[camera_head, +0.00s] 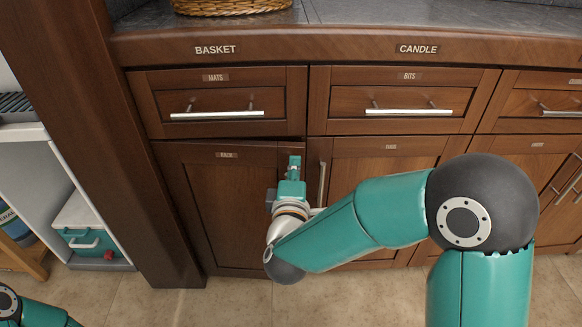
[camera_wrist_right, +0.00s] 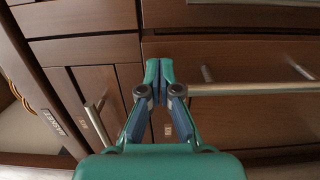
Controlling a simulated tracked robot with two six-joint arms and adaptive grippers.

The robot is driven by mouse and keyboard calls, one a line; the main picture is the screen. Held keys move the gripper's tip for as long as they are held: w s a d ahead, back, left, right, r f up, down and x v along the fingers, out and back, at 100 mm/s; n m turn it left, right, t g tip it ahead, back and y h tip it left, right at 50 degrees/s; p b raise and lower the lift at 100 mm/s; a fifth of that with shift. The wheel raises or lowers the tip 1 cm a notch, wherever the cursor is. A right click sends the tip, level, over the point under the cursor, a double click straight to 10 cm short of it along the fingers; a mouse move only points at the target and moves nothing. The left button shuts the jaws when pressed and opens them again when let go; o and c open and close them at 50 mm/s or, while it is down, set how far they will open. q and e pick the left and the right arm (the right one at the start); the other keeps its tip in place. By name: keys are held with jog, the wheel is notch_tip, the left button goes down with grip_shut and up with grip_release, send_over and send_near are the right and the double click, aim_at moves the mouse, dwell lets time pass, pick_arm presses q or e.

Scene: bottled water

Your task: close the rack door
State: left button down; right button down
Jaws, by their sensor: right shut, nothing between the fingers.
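The rack door (camera_head: 222,205) is a brown wooden panel labelled RACK, below the MATS drawer (camera_head: 215,103). It looks slightly ajar, with a thin dark gap along its top and its right side a little forward. My right gripper (camera_head: 294,162) is shut and empty at the upper right edge of this door; I cannot tell whether it touches. The fingertips also show together in the wrist view (camera_wrist_right: 158,72). My right forearm hides the door's lower right part, and I see no handle of its own. My left gripper is out of view.
A neighbouring door (camera_head: 385,165) with a vertical handle (camera_head: 322,183) is right of the rack door. Drawer handles (camera_head: 217,115) stick out above. A wooden post (camera_head: 110,150) borders the left. Open shelving with a teal and white box (camera_head: 85,235) stands beyond it.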

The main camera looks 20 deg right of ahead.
aim_at(297, 152)
jog(key=shift+x, duration=0.8)
jog(key=p+x, duration=0.1)
jog(key=x, duration=0.3)
jog(key=shift+r+p, duration=0.15)
jog(key=shift+p, duration=0.2)
jog(key=shift+d+r, duration=0.15)
jog(key=shift+r, duration=0.05)
jog(key=shift+s, duration=0.1)
